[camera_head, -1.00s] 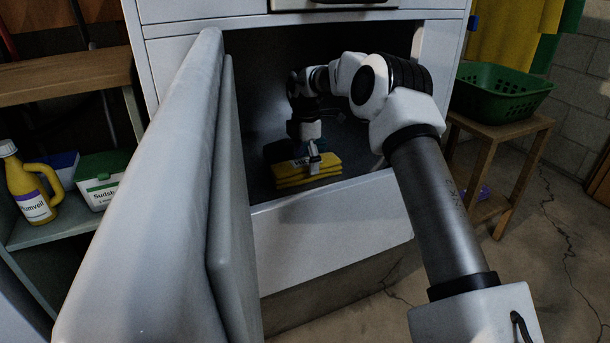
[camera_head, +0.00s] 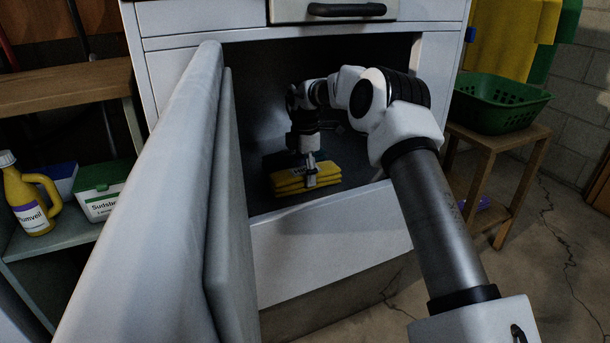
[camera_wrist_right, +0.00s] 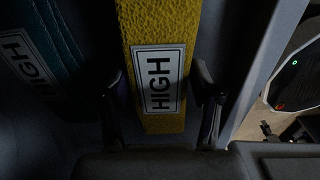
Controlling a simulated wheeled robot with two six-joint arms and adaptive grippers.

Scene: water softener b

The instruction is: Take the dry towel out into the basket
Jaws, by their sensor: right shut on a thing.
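A folded yellow towel (camera_head: 292,184) lies on the floor of the open cabinet (camera_head: 325,230), near its front edge. In the right wrist view the yellow towel (camera_wrist_right: 160,35) bears a white label reading HIGH. A dark blue towel (camera_head: 277,160) lies just behind it; the wrist view shows the blue towel (camera_wrist_right: 45,60) at left, also labelled HIGH. My right gripper (camera_head: 310,180) reaches down into the cabinet and is shut on the yellow towel, a finger on each side. The green basket (camera_head: 497,100) stands outside at right. My left gripper is out of view.
The open cabinet door (camera_head: 150,200) stands at left, close to me. The basket rests on a wooden stool (camera_head: 510,140). A shelf at left holds a yellow bottle (camera_head: 28,200) and a green-lidded box (camera_head: 100,190). Yellow and green cloths (camera_head: 512,35) hang above the basket.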

